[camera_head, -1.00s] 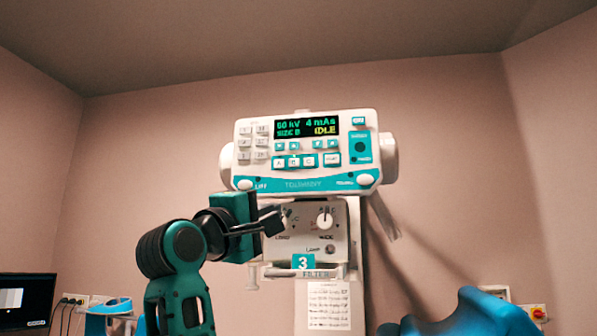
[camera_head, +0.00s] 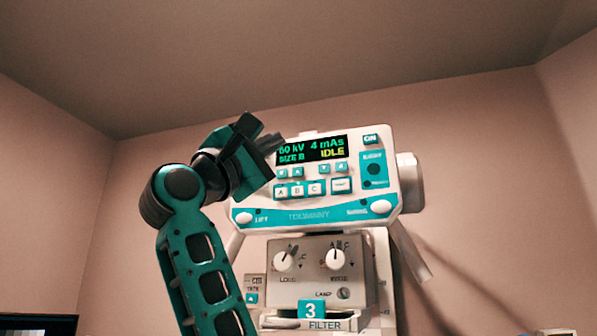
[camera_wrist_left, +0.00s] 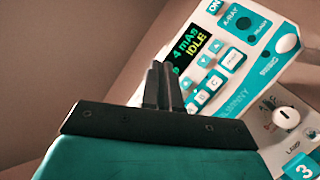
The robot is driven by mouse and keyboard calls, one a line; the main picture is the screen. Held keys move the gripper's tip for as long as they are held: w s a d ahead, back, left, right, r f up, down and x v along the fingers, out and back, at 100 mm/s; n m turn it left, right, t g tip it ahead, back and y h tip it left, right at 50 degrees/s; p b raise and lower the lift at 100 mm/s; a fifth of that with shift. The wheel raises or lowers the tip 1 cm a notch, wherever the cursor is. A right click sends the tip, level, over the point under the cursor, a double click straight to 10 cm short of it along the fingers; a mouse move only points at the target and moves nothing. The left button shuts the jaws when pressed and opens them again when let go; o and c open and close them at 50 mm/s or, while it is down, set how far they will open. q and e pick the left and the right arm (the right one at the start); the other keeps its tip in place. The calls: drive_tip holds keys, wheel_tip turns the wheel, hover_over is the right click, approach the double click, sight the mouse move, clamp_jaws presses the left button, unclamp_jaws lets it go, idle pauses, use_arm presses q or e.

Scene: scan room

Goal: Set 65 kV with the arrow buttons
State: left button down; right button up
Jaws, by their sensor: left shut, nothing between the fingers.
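The control console (camera_head: 330,215) is white and teal and hangs high on the wall unit. Its display (camera_head: 320,149) reads 60 kV, 4 mAs, SIZE B, IDLE. Small arrow buttons sit under the display: a left pair (camera_head: 290,172) and a right pair (camera_head: 332,168). My right gripper is out of view.
Below the console is a panel with two white knobs (camera_head: 286,260) and a lamp button (camera_head: 344,293). Under it is a teal label "3" (camera_head: 311,310) above the word FILTER. A dark monitor (camera_head: 38,325) stands at the lower left. The wall around the console is bare.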

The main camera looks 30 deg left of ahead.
sight(298, 172)
use_arm(q)
drive_tip(key=shift+w+a+p, duration=0.35)
drive_tip(key=shift+w, duration=1.1)
drive_tip(key=shift+w+a+p, duration=0.35)
drive_tip(key=shift+w, duration=1.1)
drive_tip(key=shift+w+a+p, duration=0.35)
drive_tip(key=shift+w, duration=1.1)
drive_tip(key=shift+w+h, duration=0.15)
drive_tip(key=shift+h, duration=0.15)
drive_tip(key=shift+w+a, duration=0.1)
drive_tip(key=shift+w, duration=0.15)
drive_tip(key=shift+w, duration=0.4)
drive_tip(key=shift+s, duration=0.1)
drive_tip(key=shift+s+b, duration=0.4)
drive_tip(key=shift+s, duration=0.3)
